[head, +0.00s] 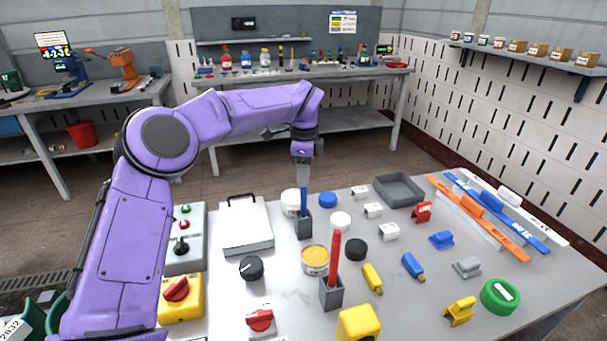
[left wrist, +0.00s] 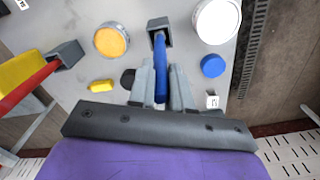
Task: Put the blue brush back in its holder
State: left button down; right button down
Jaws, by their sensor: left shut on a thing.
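My left gripper (head: 304,188) points down over the table and is shut on the blue brush (head: 304,201). The blue brush is upright, and its lower end meets the mouth of a grey square holder (head: 304,228). In the left wrist view the blue brush (left wrist: 161,66) lies between the fingers of my left gripper (left wrist: 162,85), with its far end at the opening of the grey holder (left wrist: 167,26). How deep it sits is hidden. A red brush (head: 335,258) stands in another grey holder (head: 331,294) nearer the front. My right gripper is not in view.
A white jar (head: 290,203) stands close behind the blue brush's holder. A yellow-topped jar (head: 315,260), a black knob (head: 252,268) and a white-lidded jar (head: 340,220) are nearby. A grey tray (head: 399,190) lies at the back right.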

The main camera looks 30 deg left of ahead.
pick_arm(q)
jog(key=shift+f, duration=0.3)
jog(key=c, duration=1)
grip_release()
jog(key=shift+o, duration=0.2)
jog(key=shift+r, duration=0.1)
notch_tip(320, 180, up, 10)
jog(key=shift+r, duration=0.25)
jog(key=shift+f, duration=0.1)
